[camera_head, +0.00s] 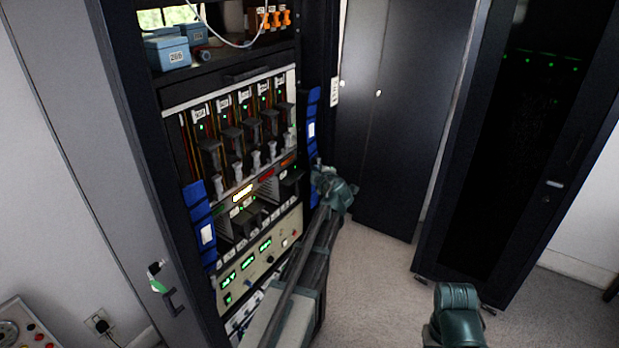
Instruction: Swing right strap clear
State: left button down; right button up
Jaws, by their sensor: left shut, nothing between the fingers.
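The right strap (313,105) is a blue vertical band with a white label on the right post of the open equipment rack. It hangs along the post beside the row of modules. A matching blue left strap (197,205) runs down the rack's left post. My left gripper (318,172) is at the lower end of the right strap, shut with nothing held. Whether it touches the strap cannot be told. My left arm rises from the bottom and covers part of the rack's lower right side. My right gripper is not in view.
The rack holds several modules with green lights (235,125) and a lit control panel (258,255). Blue boxes (168,53) sit on its upper shelf. Dark cabinets (405,110) stand to the right. Open carpet (385,270) lies between them. Part of my own arm shows at bottom right.

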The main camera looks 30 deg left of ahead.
pick_arm(q)
jog(key=w, duration=0.3)
jog(key=shift+d+f, duration=0.1)
jog(key=shift+d, duration=0.1)
jog(key=shift+w, duration=0.1)
